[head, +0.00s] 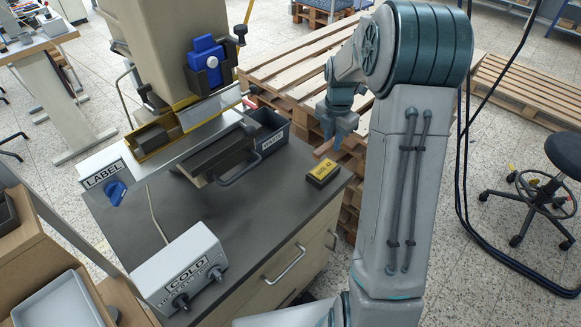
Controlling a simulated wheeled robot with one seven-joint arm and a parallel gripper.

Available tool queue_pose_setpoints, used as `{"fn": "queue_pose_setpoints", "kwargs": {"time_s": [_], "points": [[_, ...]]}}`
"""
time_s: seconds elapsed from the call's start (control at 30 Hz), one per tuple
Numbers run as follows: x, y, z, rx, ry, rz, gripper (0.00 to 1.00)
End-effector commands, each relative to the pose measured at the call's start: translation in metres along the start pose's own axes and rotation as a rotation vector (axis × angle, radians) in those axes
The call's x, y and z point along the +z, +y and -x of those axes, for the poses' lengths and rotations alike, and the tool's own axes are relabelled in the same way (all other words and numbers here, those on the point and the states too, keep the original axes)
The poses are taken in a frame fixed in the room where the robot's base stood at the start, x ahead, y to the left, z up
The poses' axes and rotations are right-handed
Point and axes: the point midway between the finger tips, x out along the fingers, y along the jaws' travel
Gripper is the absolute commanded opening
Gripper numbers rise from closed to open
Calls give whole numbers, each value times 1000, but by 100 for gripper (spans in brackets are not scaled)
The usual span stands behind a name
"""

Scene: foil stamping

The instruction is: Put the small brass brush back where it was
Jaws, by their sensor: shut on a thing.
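My gripper (337,135) hangs at the end of my arm, over the far right edge of the dark bench top (140,222). It is shut on a small reddish-brown thing (323,148), which looks like the handle of the small brass brush. The brush's bristles cannot be made out, and part of it is hidden by the gripper. The brush appears to be above the bench, beyond a yellow-and-black block; whether it touches anything cannot be told.
The yellow-and-black block (323,174) lies near the bench's right corner. A dark labelled bin (277,139) stands left of my gripper, beside the stamping press (165,35). A control box marked COLD (183,272) is at the front. Wooden pallets (300,57) stand behind.

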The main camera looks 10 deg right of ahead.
Motion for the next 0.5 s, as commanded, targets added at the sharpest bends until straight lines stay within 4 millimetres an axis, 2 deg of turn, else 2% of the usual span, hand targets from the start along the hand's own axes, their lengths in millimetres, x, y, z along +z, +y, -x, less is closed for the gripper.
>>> {"fn": "queue_pose_setpoints", "kwargs": {"time_s": [0.17, 0.5], "points": [[-4, 10, -7, -1, 2, 35, 0], [-36, 78, -51, -2, 2, 36, 0]]}}
